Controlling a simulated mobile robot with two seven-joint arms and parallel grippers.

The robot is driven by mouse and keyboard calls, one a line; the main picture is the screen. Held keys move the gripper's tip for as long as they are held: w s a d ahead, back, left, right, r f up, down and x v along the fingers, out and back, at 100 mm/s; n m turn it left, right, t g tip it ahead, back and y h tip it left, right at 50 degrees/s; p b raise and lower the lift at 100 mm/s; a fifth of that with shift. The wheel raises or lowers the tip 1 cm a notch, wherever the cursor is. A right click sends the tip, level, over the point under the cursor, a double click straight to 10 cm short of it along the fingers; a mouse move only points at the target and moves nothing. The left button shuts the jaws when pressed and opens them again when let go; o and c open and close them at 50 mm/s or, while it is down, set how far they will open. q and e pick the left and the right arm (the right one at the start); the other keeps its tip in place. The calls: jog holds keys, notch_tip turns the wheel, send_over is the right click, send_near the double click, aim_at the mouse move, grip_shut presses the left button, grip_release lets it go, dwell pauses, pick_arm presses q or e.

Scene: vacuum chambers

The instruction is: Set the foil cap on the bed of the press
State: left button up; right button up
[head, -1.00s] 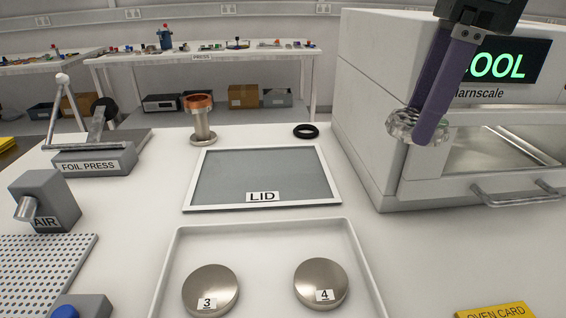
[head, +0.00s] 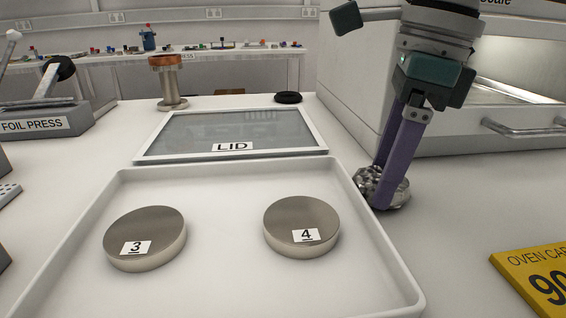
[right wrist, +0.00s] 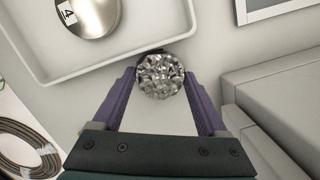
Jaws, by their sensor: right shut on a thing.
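The foil cap (head: 382,187) is a crumpled silver piece. My right gripper (head: 385,180) is shut on it, just right of the white tray's edge, low over the white bench; I cannot tell whether the cap touches the bench. In the right wrist view the cap (right wrist: 160,76) sits between the two purple fingers (right wrist: 161,85). The foil press (head: 40,120) is a grey block labelled FOIL PRESS with a lever, at the far left, partly cut off by the picture edge. My left gripper is not in view.
A white tray (head: 80,235) holds two metal discs, marked 3 (head: 145,235) and 4 (head: 301,225). Behind it lie the LID panel (head: 232,132), a copper-topped flange piece (head: 170,82) and a black ring (head: 288,97). The oven (head: 365,90) stands right; a yellow card (head: 535,275) lies front right.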

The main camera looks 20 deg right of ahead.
jog(key=shift+f, duration=0.2)
jog(key=shift+f, duration=0.15)
jog(key=o, duration=1.2)
